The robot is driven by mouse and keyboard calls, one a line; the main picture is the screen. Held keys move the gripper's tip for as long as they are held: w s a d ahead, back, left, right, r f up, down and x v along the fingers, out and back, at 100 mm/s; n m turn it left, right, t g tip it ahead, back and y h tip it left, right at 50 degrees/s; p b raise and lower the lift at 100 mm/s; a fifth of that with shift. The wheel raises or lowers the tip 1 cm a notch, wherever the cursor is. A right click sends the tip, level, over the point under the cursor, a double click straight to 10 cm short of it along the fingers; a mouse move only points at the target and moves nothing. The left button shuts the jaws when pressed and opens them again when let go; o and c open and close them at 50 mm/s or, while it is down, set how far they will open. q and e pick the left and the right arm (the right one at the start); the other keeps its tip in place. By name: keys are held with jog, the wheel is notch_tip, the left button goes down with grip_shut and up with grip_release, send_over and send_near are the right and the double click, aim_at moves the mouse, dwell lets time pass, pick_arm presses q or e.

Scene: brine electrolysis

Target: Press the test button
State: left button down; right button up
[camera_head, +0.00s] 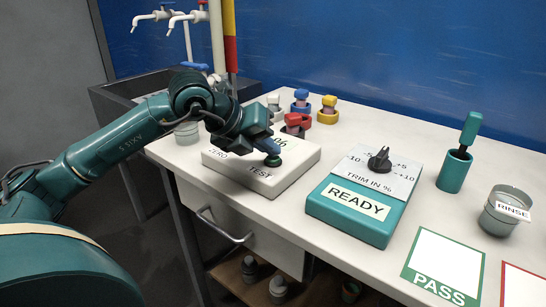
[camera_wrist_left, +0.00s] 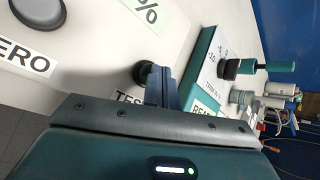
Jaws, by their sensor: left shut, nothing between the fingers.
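The white box (camera_head: 294,168) with labels ZERO and TEST stands near the table's left front edge. Its dark green test button (camera_head: 273,160) is by the TEST label; it also shows in the left wrist view (camera_wrist_left: 141,72). My left gripper (camera_head: 271,148) is shut and empty, with its blue-grey fingertips right at the button; they also show in the left wrist view (camera_wrist_left: 158,72). The fingertips partly hide the button, and I cannot tell whether they touch it or if it is pressed. The grey zero button (camera_wrist_left: 40,10) shows in the wrist view. My right gripper is not in view.
A teal READY box (camera_head: 352,228) with a black dial (camera_head: 380,159) stands to the right. Beyond are a teal holder (camera_head: 454,172), a RINSE cup (camera_head: 500,215) and a PASS mat (camera_head: 421,245). Red (camera_head: 295,123), blue and yellow items stand behind the white box.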

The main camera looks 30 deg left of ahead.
aim_at(268, 160)
pick_arm(q)
jog(key=shift+f, duration=0.25)
dwell(0.3)
jog(key=shift+r+p, duration=0.6)
jog(key=shift+r, duration=0.4)
notch_tip(268, 160, up, 5)
jog(key=p, duration=0.4)
jog(key=shift+s, duration=0.1)
dwell(0.5)
